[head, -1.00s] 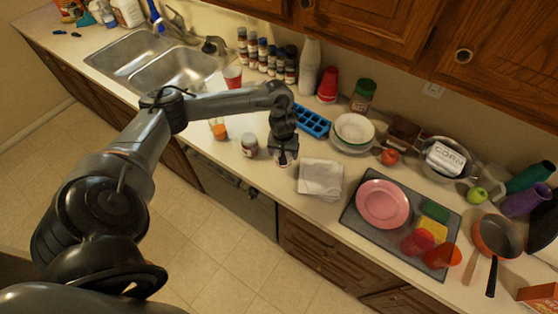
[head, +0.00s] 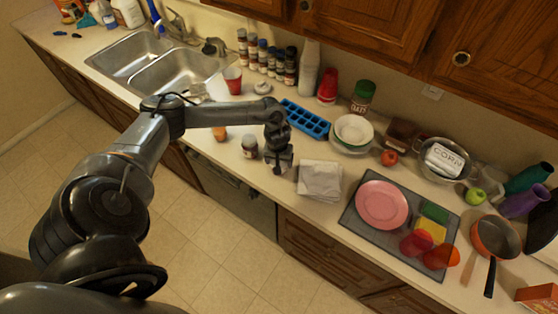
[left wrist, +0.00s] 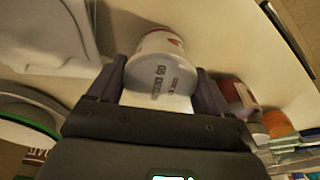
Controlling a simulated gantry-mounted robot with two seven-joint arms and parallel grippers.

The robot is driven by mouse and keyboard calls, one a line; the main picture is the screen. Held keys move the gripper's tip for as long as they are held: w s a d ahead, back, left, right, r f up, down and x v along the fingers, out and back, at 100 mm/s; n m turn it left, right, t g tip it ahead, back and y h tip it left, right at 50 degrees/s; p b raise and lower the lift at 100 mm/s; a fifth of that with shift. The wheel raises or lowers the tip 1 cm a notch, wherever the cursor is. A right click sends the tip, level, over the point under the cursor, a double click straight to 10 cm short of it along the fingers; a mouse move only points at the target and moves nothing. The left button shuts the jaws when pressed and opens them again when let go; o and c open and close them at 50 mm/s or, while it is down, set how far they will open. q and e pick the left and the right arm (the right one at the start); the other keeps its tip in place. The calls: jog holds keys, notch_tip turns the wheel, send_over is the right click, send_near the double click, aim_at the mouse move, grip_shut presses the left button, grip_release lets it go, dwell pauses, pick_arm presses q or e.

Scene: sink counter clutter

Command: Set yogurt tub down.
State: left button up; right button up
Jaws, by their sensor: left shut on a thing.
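The yogurt tub (left wrist: 160,62) is white with a red band and dark lettering. It sits between the two fingers of my left gripper (left wrist: 162,88) in the left wrist view, and the gripper is shut on it. In the head view my left gripper (head: 280,165) points down low over the counter, between a small dark-lidded jar and a folded white cloth. The gripper mostly hides the tub there, and I cannot tell whether its base touches the counter. My right gripper is in neither view.
The small jar (head: 250,146) stands close on the left of the gripper. The folded cloth (head: 320,180) lies close on its right. A blue ice tray (head: 305,118) and stacked bowls (head: 353,132) are behind. The counter's front edge is near.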

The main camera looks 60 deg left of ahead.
pick_arm(q)
jog(key=o, duration=1.2)
jog(key=shift+f, duration=0.1)
notch_tip(320, 180, up, 11)
jog(key=d, duration=0.1)
jog(key=w+d+f+m+t+h, duration=0.15)
jog(key=d+m, duration=0.25)
jog(key=d, duration=0.6)
jog(key=d+f+m+t+h, duration=0.1)
jog(key=d+f+m+t, duration=0.2)
jog(key=d, duration=0.8)
jog(key=s+d+r+m+t+h, duration=0.15)
jog(key=d+m, duration=0.25)
jog(key=d, duration=0.8)
jog(key=s+a+g+y, duration=0.1)
jog(key=s+a, duration=0.1)
jog(key=s, duration=0.3)
jog(key=s+a+r+g, duration=0.1)
jog(key=s, duration=0.4)
jog(key=s+a+r+g+y, duration=0.1)
jog(key=s+a, duration=0.1)
jog(key=s, duration=0.3)
jog(key=shift+s+a+m+y+p, duration=0.2)
jog(key=shift+a+m+y+p, duration=0.1)
jog(key=shift+m, duration=0.1)
